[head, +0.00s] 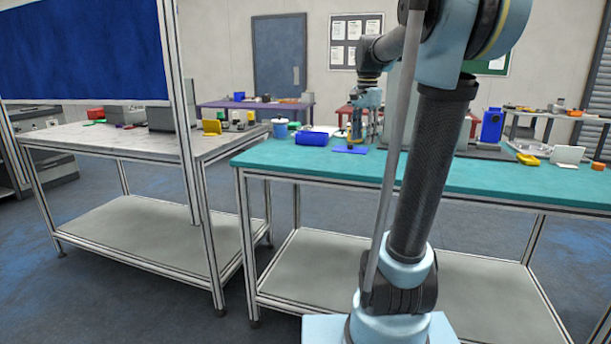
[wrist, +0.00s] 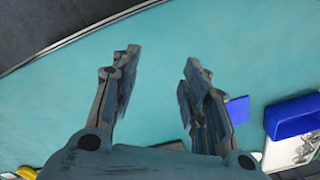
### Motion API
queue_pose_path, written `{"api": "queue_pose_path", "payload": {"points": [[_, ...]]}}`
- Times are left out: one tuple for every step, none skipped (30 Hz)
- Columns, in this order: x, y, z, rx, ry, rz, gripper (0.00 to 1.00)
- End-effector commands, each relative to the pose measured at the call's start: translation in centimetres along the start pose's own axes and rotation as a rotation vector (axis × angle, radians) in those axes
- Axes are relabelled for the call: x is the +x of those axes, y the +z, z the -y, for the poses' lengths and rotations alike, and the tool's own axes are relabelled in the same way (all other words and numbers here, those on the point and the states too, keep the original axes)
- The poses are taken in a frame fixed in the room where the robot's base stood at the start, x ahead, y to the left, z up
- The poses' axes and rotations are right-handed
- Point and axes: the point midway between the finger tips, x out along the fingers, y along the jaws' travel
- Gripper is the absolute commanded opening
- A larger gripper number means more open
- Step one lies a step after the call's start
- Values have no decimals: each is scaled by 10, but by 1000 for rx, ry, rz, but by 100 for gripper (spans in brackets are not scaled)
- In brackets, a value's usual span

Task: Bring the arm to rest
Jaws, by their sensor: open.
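My gripper (wrist: 160,75) is open and empty in the wrist view, with its two fingers spread apart above the teal table top (wrist: 250,60). In the head view my gripper (head: 357,140) hangs pointing down over the teal table (head: 265,160), close to a flat blue piece (head: 350,150). The flat blue piece also shows in the wrist view (wrist: 237,110), just beside the right finger. My arm rises from its base at the front and reaches over the table; part of the table is hidden behind it.
A yellow item (head: 527,159) lies at the right of the teal table. A grey-topped bench (head: 100,140) with a blue panel (head: 85,50) stands at the left.

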Motion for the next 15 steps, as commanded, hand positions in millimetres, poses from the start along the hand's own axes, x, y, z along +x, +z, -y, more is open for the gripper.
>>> {"api": "queue_pose_path", "payload": {"points": [[6, 8, -10, -29, -4, -3, 42], [10, 14, -16, -50, -7, -6, 42], [16, 21, -24, -81, -11, -10, 42], [20, 26, -31, -106, -14, -13, 42], [25, 32, -38, -131, -17, -16, 42], [32, 39, -47, -165, -21, -20, 42], [37, 45, -53, -191, -24, -24, 42], [43, 50, -60, -216, -27, -27, 42], [51, 58, -69, -250, -30, -32, 42], [56, 63, -75, -274, -33, -36, 42], [62, 68, -81, -300, -36, -40, 42], [71, 75, -90, -333, -39, -45, 42], [77, 80, -96, -359, -41, -48, 42], [84, 86, -103, -384, -43, -52, 42], [93, 92, -111, -418, -46, -57, 42]]}}
